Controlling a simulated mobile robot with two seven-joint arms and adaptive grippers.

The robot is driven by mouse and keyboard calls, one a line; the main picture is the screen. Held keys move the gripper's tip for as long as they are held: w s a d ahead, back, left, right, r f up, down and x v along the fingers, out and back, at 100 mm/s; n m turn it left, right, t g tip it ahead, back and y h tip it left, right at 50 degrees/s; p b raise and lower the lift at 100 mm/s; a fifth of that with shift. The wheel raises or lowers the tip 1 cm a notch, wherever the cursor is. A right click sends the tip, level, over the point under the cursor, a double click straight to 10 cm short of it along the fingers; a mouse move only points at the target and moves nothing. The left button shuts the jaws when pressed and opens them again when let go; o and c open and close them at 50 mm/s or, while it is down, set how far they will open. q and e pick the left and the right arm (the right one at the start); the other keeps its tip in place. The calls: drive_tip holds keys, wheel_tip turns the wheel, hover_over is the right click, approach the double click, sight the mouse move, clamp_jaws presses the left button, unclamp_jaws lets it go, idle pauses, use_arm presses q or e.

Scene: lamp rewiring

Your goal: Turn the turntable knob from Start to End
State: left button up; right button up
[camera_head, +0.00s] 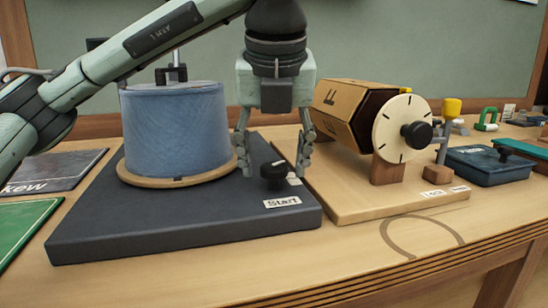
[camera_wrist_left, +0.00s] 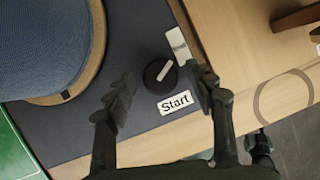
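The turntable knob (camera_head: 272,173) is a small black dial on the dark turntable base (camera_head: 150,226), right of the blue drum-shaped lampshade (camera_head: 175,125). In the left wrist view the knob (camera_wrist_left: 157,80) has a white pointer line slanting up and right. My right gripper is not in view.
A wooden board (camera_head: 375,208) with a hexagonal box and a white dial (camera_head: 399,128) stands close to the right of the left gripper. A blue case (camera_head: 487,165) is farther right. Dark and green mats lie at the left. The front table strip is clear.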

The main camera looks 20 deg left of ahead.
use_arm(q)
drive_tip(key=shift+r, duration=0.1)
drive_tip(key=v, duration=1.1)
drive_tip(key=shift+s+r, duration=0.2)
drive_tip(key=shift+r, duration=0.15)
